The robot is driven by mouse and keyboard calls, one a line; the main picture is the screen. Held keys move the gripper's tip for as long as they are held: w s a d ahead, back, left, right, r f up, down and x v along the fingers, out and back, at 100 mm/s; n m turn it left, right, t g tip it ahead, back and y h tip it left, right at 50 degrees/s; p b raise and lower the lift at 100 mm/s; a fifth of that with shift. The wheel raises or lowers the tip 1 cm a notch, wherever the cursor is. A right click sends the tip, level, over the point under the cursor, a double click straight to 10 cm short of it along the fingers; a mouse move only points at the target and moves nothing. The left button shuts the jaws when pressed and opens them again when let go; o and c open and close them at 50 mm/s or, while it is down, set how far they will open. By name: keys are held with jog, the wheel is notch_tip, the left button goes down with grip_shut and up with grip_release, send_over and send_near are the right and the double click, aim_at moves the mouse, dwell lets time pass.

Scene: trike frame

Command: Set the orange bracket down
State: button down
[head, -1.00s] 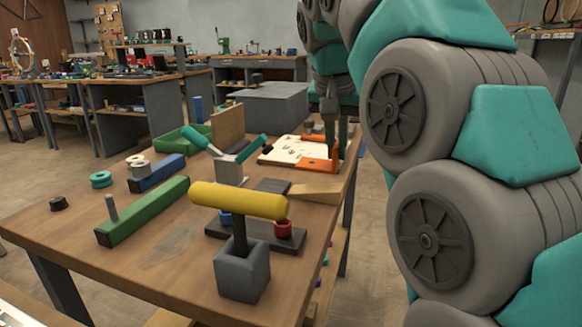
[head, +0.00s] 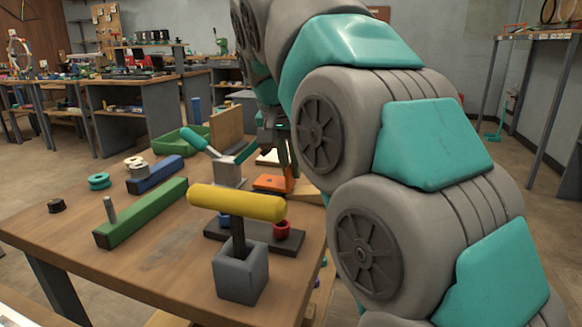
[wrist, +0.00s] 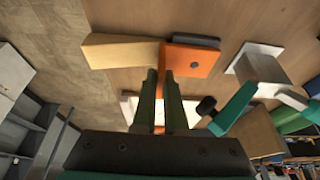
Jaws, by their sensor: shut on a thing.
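The orange bracket (head: 272,183) has a flat plate with a hole and an upright flange. In the wrist view the bracket (wrist: 194,61) shows its plate to the right of my fingers. My gripper (wrist: 161,76) is shut on the upright flange, and the gripper (head: 288,165) is partly hidden by my arm in the head view. The bracket is over the workbench (head: 150,245), between a wooden wedge (wrist: 118,52) and a dark plate (wrist: 197,40). I cannot tell whether it touches the bench or the dark plate.
A grey toggle clamp with teal handles (head: 228,170) stands left of the bracket. A yellow-headed mallet (head: 237,203) stands in a grey block nearer the camera. A white board (wrist: 128,104) lies behind the bracket. Green (head: 145,212) and blue (head: 156,175) blocks stand further left.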

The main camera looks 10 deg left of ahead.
jog(key=shift+f, duration=0.1)
jog(key=shift+f, duration=0.1)
jog(key=c, duration=1)
grip_release()
jog(key=shift+o, duration=0.2)
jog(key=shift+v, duration=1.4)
jog(key=p+v, duration=0.2)
jog(key=v, duration=0.2)
jog(key=shift+w, duration=0.1)
jog(key=shift+s+r+p, duration=0.25)
jog(key=shift+r+p, duration=0.25)
